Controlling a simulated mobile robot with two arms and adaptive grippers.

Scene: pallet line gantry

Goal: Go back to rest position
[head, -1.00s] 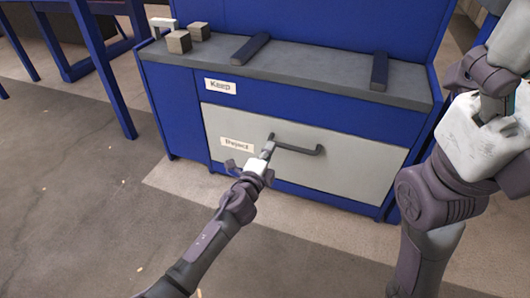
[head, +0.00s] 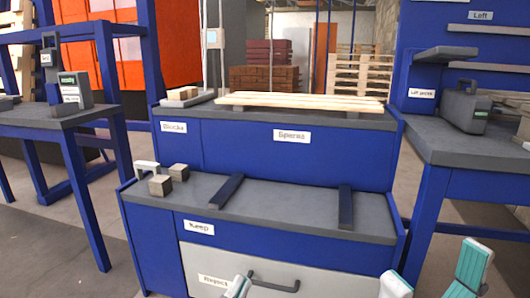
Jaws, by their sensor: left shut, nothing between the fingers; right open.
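My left gripper (head: 237,288) shows only its pale teal fingertips at the bottom edge. It is shut and empty, in front of the grey drawer (head: 222,262) and just left of its dark handle (head: 275,282) in the picture. I cannot tell whether it touches the handle. The drawer bears a "Reject" label and looks shut; its lower part is out of view. My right gripper (head: 436,268) is at the lower right, its two teal fingers spread wide with nothing between them. Both arms are mostly out of view.
The blue bench (head: 285,213) carries two wooden blocks (head: 160,185), a white bracket and two dark bars. Planks (head: 300,101) lie on the shelf behind. A table (head: 45,119) with a device stands left. A right-hand table (head: 470,152) holds a dark case (head: 463,107).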

